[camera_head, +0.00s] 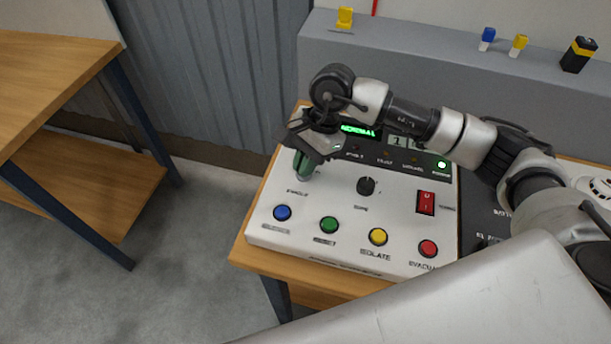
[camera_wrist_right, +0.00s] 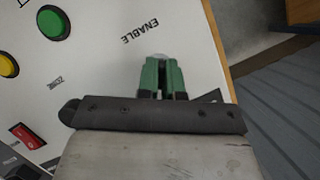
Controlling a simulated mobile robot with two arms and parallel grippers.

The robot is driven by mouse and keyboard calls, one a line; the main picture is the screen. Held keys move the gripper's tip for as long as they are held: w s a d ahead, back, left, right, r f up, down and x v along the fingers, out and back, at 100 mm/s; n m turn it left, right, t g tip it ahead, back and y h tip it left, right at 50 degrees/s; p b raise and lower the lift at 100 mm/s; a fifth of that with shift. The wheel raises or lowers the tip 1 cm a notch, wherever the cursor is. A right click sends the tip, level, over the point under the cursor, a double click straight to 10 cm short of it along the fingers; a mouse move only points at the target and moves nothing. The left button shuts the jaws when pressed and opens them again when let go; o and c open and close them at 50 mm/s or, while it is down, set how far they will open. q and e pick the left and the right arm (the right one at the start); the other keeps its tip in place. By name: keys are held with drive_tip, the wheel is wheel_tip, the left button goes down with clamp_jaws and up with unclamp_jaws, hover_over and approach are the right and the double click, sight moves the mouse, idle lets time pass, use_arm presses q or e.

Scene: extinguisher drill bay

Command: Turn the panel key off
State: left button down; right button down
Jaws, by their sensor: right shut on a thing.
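The white control panel (camera_head: 285,235) sits on a wooden-topped table. My right gripper (camera_head: 304,170) reaches down to the panel's upper left, above a printed label. The wrist view shows its green fingers (camera_wrist_right: 161,75) close together beside the word ENABLE. They are shut on the panel key, which is mostly hidden between them. A small pale round part (camera_wrist_right: 161,57) shows at the fingertips. Which way the key is turned cannot be seen. My left gripper is in neither view.
A black knob (camera_head: 366,187), a red rocker switch (camera_head: 426,202) and blue (camera_head: 282,212), green (camera_head: 329,224), yellow (camera_head: 377,236) and red (camera_head: 428,248) buttons stand near the gripper. A green-lit display (camera_head: 358,130) is behind it. A wooden bench (camera_head: 50,60) stands at left.

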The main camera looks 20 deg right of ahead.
drive_tip(key=n+b, duration=0.1)
drive_tip(key=b, duration=0.1)
drive_tip(key=n+g+b, duration=0.1)
drive_tip(key=n+b, duration=0.1)
drive_tip(key=b, duration=0.1)
drive_tip(key=n+h+b, duration=0.1)
drive_tip(key=b, duration=0.1)
drive_tip(key=shift+w+a+f+n, duration=0.1)
drive_tip(key=shift+f+n, duration=0.15)
drive_tip(key=shift+n, duration=0.15)
drive_tip(key=shift+r+n+g+h+b, duration=0.2)
drive_tip(key=shift+n+g+h+b, duration=0.2)
drive_tip(key=shift+n+b, duration=0.6)
drive_tip(key=shift+r, duration=0.1)
drive_tip(key=c, duration=1.3)
unclamp_jaws()
drive_tip(key=v, duration=1)
drive_tip(key=shift+w+r, duration=0.15)
drive_tip(key=shift+r, duration=0.2)
